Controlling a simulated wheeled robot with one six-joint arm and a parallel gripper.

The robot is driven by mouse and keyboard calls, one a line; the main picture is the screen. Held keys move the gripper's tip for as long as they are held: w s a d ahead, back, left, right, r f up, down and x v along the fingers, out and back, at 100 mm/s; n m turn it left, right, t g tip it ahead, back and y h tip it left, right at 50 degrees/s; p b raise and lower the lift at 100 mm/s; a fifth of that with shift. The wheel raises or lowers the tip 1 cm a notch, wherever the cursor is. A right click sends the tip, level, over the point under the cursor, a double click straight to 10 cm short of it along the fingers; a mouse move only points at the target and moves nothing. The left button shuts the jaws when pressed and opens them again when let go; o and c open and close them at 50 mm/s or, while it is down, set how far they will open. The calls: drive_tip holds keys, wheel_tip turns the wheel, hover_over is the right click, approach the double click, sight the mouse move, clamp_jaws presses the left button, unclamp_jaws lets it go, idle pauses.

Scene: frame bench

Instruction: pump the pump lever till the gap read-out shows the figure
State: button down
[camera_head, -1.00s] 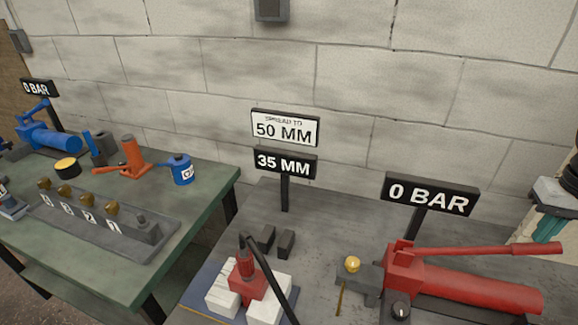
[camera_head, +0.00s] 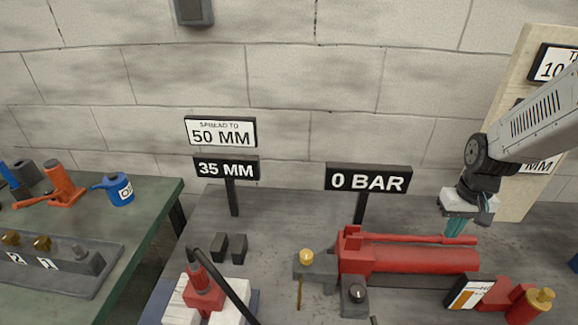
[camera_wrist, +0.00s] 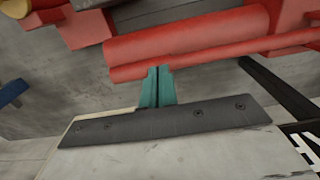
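The red pump (camera_head: 410,260) lies on the grey bench with its long red pump lever (camera_head: 400,238) lowered along its top. The gap read-out (camera_head: 226,168) shows 35 MM, under a white sign (camera_head: 220,131) reading SPREAD TO 50 MM. The pressure sign (camera_head: 368,180) reads 0 BAR. My gripper (camera_head: 457,228) is at the lever's right end, its teal fingertips pointing down. In the wrist view the fingertips (camera_wrist: 157,72) are together with nothing visible between them, right by the red lever (camera_wrist: 220,50). I cannot tell whether they touch it.
A red spreader with a black hose (camera_head: 205,295) sits among white blocks at front left. A brass knob (camera_head: 306,257) and black dial (camera_head: 355,293) are beside the pump. A red-and-brass fitting (camera_head: 525,305) lies at front right. A green bench (camera_head: 150,210) stands left.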

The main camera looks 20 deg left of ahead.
wheel_tip(320, 180, up, 8)
idle(0.5)
idle(0.9)
idle(1.7)
drive_tip(key=shift+f, duration=0.1)
idle(0.8)
wheel_tip(320, 180, down, 8)
drive_tip(key=shift+d+f, duration=0.1)
wheel_tip(320, 180, up, 8)
drive_tip(key=shift+r, duration=0.25)
idle(0.6)
drive_tip(key=shift+f, duration=0.1)
idle(0.8)
